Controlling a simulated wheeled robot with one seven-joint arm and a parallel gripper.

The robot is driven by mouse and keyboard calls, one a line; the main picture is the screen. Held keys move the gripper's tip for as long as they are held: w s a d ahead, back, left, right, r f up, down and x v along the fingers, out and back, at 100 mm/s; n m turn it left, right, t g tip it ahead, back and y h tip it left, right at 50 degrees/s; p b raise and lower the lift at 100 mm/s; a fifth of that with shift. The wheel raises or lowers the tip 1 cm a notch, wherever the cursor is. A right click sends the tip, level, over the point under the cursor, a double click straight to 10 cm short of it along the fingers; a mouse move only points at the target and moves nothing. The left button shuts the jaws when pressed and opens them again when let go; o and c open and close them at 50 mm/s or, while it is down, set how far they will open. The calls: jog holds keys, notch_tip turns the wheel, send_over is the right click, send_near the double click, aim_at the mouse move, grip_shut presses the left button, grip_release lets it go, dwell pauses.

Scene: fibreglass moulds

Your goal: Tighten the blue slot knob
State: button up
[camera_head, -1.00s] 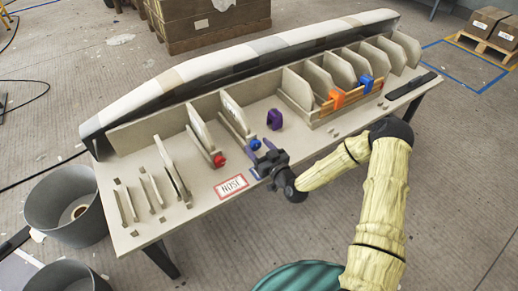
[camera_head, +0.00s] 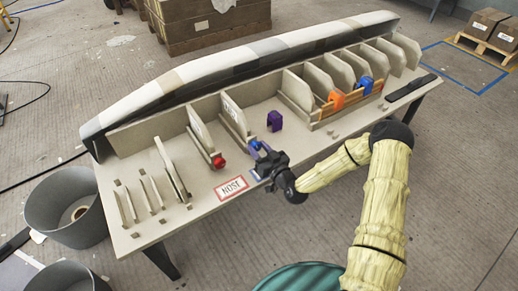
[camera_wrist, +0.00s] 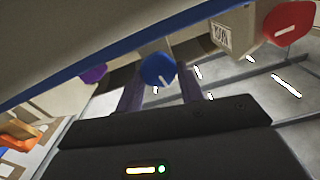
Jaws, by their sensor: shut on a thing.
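The blue slot knob (camera_wrist: 158,70) sits between the two fingertips of my gripper (camera_wrist: 165,92) in the wrist view, with a pale line across its face. In the head view the blue knob (camera_head: 256,145) is partly covered by my gripper (camera_head: 262,155), at the front end of a slot divider. My gripper is shut on the knob. How far the fingers wrap around it is hard to see. The red knob (camera_head: 219,162) is on the slot to the left; it shows at the upper right of the wrist view (camera_wrist: 288,22).
A purple clamp (camera_head: 274,121) stands on the bench right of the gripper. An orange clamp (camera_head: 337,99) and a blue clamp (camera_head: 365,85) sit on a wooden rail. Upright dividers (camera_head: 170,168) stand at left. A NOSE label (camera_head: 232,187) lies at the bench front.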

jog(key=m+p, duration=0.1)
jog(key=m, duration=0.5)
jog(key=shift+d+f+m, duration=0.1)
jog(key=shift+f+m, duration=0.05)
jog(key=shift+m, duration=0.15)
dwell(0.4)
jog(key=o, duration=1)
jog(key=shift+d, duration=0.1)
jog(key=p+v, duration=0.2)
jog(key=v, duration=1.5)
jog(key=shift+p, duration=0.35)
jog(key=shift+s+d, duration=0.1)
